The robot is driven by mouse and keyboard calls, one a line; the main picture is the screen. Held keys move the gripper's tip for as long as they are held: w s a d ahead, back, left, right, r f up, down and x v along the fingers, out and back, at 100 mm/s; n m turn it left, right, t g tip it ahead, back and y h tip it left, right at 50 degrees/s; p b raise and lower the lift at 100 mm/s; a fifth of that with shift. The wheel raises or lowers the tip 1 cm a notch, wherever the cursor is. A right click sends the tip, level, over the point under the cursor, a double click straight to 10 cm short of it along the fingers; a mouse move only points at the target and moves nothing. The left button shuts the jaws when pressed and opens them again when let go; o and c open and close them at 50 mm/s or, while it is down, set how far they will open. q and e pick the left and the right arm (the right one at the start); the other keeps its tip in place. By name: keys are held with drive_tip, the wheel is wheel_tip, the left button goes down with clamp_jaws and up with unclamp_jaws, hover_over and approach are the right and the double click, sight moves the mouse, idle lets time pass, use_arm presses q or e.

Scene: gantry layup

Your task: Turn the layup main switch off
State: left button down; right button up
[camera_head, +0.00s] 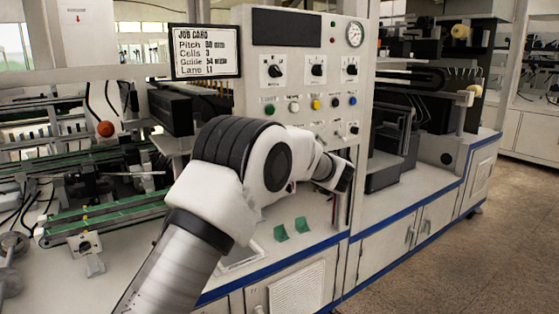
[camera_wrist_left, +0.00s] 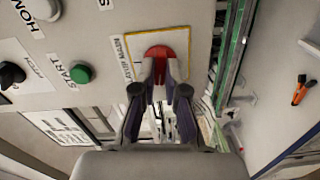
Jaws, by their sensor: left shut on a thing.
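The layup main switch (camera_wrist_left: 160,51) shows in the left wrist view as a red knob on a plate marked "LAYUP MAIN" with a yellow border. My left gripper (camera_wrist_left: 161,76) is shut on the knob, with its fingertips against the red part. The knob's exact angle is partly covered by the fingers. My right gripper is in neither view.
The green START button (camera_wrist_left: 81,73) is close to the switch. A job card (camera_head: 206,52) hangs left of the panel. Two green pieces (camera_head: 281,233) (camera_head: 302,225) lie on the worktop below. An orange and black item (camera_wrist_left: 299,90) lies right in the wrist view.

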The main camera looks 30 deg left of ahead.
use_arm(q)
drive_tip(key=shift+n+b, duration=0.7)
drive_tip(key=shift+n, duration=0.2)
drive_tip(key=c, duration=1.2)
unclamp_jaws()
drive_tip(key=v, duration=1.2)
